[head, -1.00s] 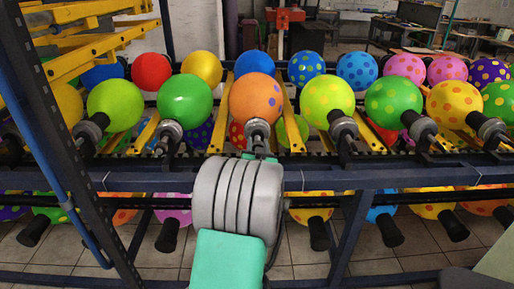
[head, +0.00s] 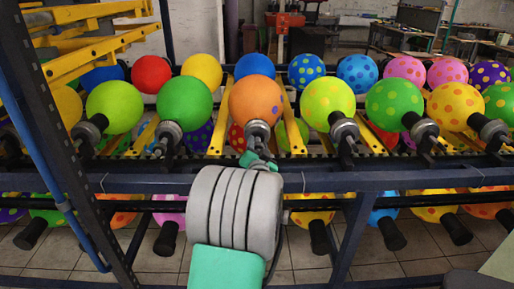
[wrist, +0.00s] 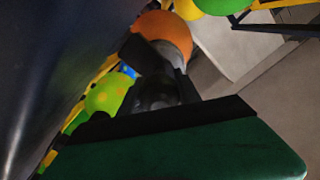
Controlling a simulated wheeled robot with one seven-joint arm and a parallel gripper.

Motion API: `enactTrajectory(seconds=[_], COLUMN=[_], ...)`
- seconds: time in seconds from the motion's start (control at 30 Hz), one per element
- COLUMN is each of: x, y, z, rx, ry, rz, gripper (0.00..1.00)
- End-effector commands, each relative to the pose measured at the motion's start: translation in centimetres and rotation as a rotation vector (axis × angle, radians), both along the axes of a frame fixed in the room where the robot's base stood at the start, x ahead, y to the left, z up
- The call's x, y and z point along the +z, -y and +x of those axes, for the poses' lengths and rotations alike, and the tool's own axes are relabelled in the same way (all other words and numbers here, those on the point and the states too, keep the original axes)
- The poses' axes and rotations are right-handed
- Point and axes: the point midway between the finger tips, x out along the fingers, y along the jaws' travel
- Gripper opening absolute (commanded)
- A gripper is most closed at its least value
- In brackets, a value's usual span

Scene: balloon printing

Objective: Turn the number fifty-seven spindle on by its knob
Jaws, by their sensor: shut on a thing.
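An orange balloon (head: 256,101) sits on a spindle (head: 258,131) at the middle of the front row; it also shows in the wrist view (wrist: 165,32). My gripper (head: 258,160) is at the rail just below this spindle, mostly hidden behind my grey and green arm links. In the wrist view, my dark fingers (wrist: 165,70) stand by a grey spindle part below the orange balloon. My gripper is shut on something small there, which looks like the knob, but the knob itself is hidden. No spindle number is legible.
Neighbouring spindles carry a green balloon (head: 184,103) on the left and a spotted lime balloon (head: 327,101) on the right, close by. A dark rail (head: 390,181) runs across in front. A lower row of balloons hangs beneath. A dark upright post (head: 50,130) stands at the left.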

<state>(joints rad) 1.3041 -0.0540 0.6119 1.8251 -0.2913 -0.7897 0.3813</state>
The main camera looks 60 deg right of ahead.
Motion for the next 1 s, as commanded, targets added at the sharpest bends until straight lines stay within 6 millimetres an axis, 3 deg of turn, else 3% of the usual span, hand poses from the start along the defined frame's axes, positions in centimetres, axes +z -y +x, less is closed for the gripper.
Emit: enactTrajectory(seconds=[0.13,0.17,0.4,0.7,1.0], x=[0.4,0.4,0.2,0.1,0.2], y=[0.3,0.3,0.0,-0.5,-5.5], z=[-0.3,-0.3,0.1,-0.1,-2.8], rx=[-0.009,-0.009,-0.001,0.002,0.002], ry=[-0.002,-0.002,-0.002,-0.002,-0.001], rz=[-0.01,-0.009,-0.006,-0.003,-0.006], gripper=[0.0,0.42,0.61,0.61,0.61])
